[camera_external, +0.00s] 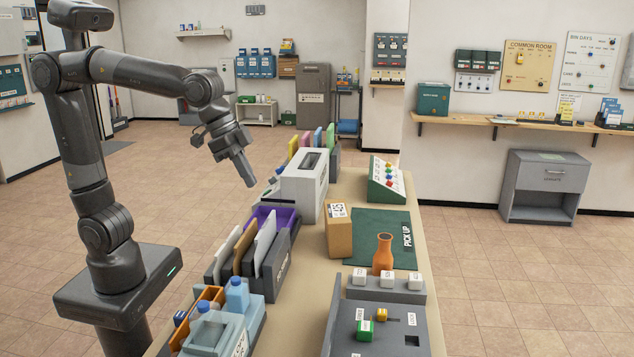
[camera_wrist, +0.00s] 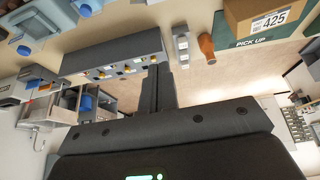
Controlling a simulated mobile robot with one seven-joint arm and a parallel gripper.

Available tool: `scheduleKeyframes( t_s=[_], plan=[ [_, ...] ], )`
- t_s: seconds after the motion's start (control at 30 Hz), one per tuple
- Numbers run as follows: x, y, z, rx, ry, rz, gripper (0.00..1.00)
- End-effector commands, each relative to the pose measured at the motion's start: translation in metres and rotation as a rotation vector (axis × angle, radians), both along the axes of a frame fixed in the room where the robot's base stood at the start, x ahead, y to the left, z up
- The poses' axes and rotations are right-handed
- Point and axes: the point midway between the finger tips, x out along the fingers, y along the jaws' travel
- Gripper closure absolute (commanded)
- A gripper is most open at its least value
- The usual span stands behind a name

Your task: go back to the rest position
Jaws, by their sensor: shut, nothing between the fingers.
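My gripper (camera_external: 246,178) is shut and empty. It hangs in the air at the left edge of the long counter (camera_external: 347,185), pointing down and to the right, left of the white slotted box (camera_external: 304,184). In the wrist view my closed fingers (camera_wrist: 160,88) stick out in the middle of the picture and touch nothing that I can see.
The counter bears a cardboard parcel (camera_external: 338,235), an orange bottle (camera_external: 383,256), a green pick-up mat (camera_external: 372,222), a sloped panel with coloured knobs (camera_external: 386,181), upright file holders (camera_external: 262,270) and blue-capped bottles (camera_external: 237,294). The tiled floor (camera_external: 165,160) behind my arm is clear.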

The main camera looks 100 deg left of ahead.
Motion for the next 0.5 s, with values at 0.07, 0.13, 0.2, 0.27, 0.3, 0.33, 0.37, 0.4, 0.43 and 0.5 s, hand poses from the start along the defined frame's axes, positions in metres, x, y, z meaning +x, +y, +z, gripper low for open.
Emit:
scheduleKeyframes(
  t_s=[0.07,0.13,0.2,0.27,0.3,0.33,0.37,0.4,0.43,0.5],
  plan=[
    [-0.03,0.003,-0.001,0.001,-0.011,0.001,1.0],
    [-0.055,0.006,-0.005,0.003,-0.017,-0.001,1.0],
    [-0.079,0.008,-0.011,0.004,-0.024,-0.002,1.0],
    [-0.099,0.009,-0.016,0.006,-0.03,-0.002,1.0],
    [-0.112,0.01,-0.021,0.008,-0.033,-0.001,1.0],
    [-0.122,0.011,-0.025,0.008,-0.036,-0.001,1.0],
    [-0.131,0.012,-0.029,0.009,-0.039,-0.002,1.0],
    [-0.143,0.013,-0.034,0.011,-0.042,-0.001,1.0],
    [-0.151,0.013,-0.038,0.011,-0.044,-0.002,1.0],
    [-0.167,0.014,-0.047,0.013,-0.049,-0.002,1.0]
  ],
)
